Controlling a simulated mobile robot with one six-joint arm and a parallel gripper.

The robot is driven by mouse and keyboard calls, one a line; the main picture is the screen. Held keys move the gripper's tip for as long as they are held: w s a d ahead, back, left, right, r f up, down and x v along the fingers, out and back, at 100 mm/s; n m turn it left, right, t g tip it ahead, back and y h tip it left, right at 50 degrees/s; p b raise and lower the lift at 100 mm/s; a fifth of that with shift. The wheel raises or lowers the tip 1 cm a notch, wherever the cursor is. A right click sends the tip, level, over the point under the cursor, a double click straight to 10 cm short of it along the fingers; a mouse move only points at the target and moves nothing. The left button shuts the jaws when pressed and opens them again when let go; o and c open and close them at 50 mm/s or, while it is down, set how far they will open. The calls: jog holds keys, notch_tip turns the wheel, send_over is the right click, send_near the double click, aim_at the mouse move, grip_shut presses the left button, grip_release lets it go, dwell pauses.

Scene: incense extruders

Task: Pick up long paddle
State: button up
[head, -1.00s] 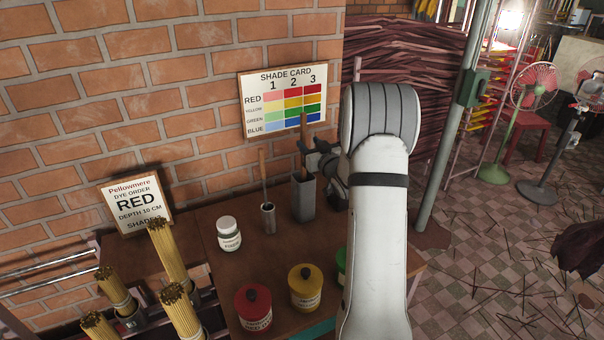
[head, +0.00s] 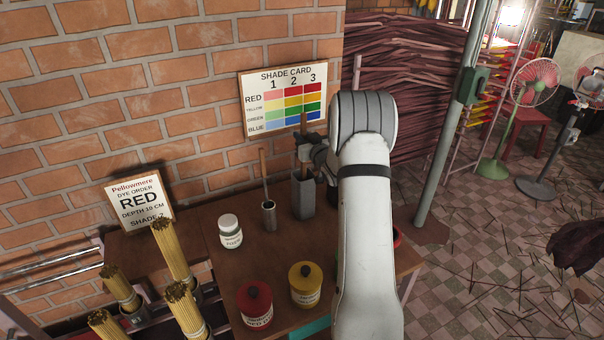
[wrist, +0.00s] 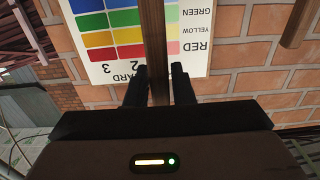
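The long paddle (head: 303,126) stands upright in a tall grey square holder (head: 302,200) on the brown table; its lower end is hidden inside. My gripper (head: 304,150) is at its handle, above the holder's rim. In the wrist view the brown handle (wrist: 154,40) runs between the two dark fingers of my gripper (wrist: 158,72). The fingers are very close to the handle on both sides; whether they press on it I cannot tell.
A shorter paddle (head: 264,175) leans in a small grey cup (head: 268,217) to the left. A white jar (head: 230,236), red pot (head: 256,306) and yellow pot (head: 305,288) stand nearer. The shade card (head: 285,100) hangs on the brick wall behind.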

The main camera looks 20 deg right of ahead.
grip_shut()
jog(key=shift+r, duration=0.1)
